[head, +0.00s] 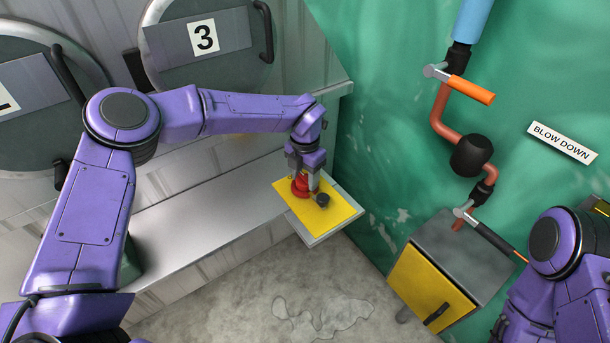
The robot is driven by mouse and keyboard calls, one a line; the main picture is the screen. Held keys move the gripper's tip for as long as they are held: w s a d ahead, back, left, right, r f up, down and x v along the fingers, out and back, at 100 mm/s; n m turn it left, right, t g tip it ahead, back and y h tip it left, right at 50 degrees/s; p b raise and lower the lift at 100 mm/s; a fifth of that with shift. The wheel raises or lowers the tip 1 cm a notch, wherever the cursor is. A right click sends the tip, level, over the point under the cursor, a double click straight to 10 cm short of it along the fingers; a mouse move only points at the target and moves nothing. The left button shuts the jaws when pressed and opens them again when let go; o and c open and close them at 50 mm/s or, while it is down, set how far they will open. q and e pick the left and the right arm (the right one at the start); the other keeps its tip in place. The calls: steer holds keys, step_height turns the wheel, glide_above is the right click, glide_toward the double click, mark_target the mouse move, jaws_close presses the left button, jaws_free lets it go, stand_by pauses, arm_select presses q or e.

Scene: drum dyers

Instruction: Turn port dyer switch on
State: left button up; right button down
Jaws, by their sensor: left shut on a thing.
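A yellow switch panel (336,215) sits on a grey box at the right end of the ledge. It carries a red knob (299,188) and a small black knob (322,200). My left gripper (305,178) reaches down over the panel and is shut on the red knob, partly hiding it. The black knob is just right of the fingers and looks free of them. No label on the panel is readable, so I cannot tell the switch's setting. My right arm shows at the lower right, with its gripper out of view.
Round drum door 3 (203,80) and another door stand behind on the left. A grey ledge (200,215) runs below them. At right are a green wall, red pipe (440,116) with an orange-handled valve, a "BLOW DOWN" sign (562,142) and a yellow-fronted cabinet (428,290).

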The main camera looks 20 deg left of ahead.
arm_select(q)
steer(key=m+p, duration=0.2)
steer(key=m, duration=0.1)
steer(key=shift+r+m, duration=0.15)
steer(key=shift+m, duration=0.25)
steer(key=m+p, duration=0.2)
steer(key=m, duration=0.2)
steer(key=shift+m, duration=0.3)
steer(key=m+p, duration=0.1)
steer(key=m, duration=0.3)
steer(key=shift+p, duration=0.4)
steer(key=m+p, duration=0.1)
steer(key=m, duration=0.4)
steer(key=shift+m, duration=0.3)
steer(key=o, duration=1)
steer(key=shift+s, duration=0.1)
